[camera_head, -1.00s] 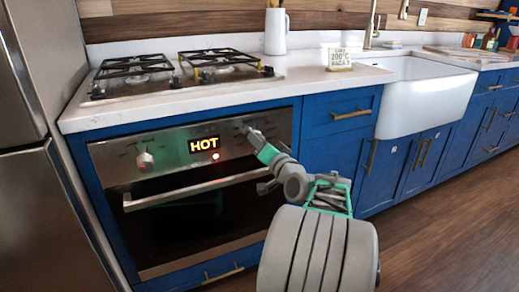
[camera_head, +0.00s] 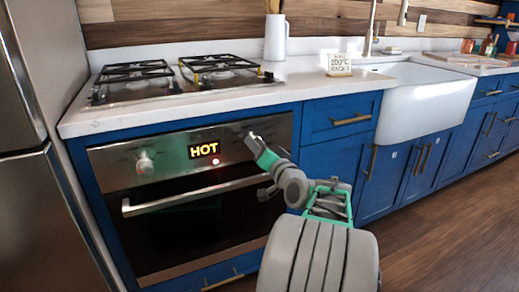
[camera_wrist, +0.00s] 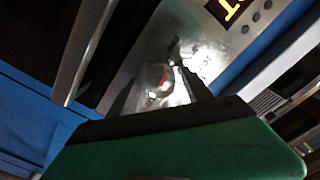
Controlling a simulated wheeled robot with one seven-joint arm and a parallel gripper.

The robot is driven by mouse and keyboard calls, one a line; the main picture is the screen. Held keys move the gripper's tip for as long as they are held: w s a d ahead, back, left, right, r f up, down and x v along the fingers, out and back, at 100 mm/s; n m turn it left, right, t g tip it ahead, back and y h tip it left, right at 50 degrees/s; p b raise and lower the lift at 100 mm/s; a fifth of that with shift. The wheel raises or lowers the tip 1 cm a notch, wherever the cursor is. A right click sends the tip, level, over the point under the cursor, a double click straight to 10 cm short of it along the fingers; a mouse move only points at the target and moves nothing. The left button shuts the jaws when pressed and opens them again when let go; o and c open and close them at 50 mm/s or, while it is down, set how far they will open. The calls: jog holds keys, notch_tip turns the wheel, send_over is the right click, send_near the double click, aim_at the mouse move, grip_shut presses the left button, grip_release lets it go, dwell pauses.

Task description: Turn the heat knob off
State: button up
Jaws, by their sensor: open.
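The oven's control panel (camera_head: 120,158) has a lit display (camera_head: 203,149) reading HOT and a small red light (camera_head: 216,162) below it. A round knob (camera_head: 145,162) stands left of the display. My gripper (camera_head: 251,139) is at the panel's right part, right of the display. In the wrist view, a shiny round knob (camera_wrist: 155,78) shows between my gripper's two dark, open fingers (camera_wrist: 158,88). I cannot tell whether they touch it. In the head view my gripper hides most of that knob. The panel markings around it are too blurred to read.
The oven's bar handle (camera_head: 190,193) runs below the panel, under my gripper. A gas hob (camera_head: 180,88) sits on the white counter (camera_head: 200,108) above. A small sign (camera_head: 338,64) reading 200°C and a white jug (camera_head: 275,38) stand there. A steel fridge (camera_head: 25,170) is at the left.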

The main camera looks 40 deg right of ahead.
jog(key=p+v, duration=0.1)
jog(key=v, duration=0.6)
jog(key=shift+s+p, duration=0.4)
jog(key=shift+a+r, duration=0.1)
jog(key=shift+a, duration=0.1)
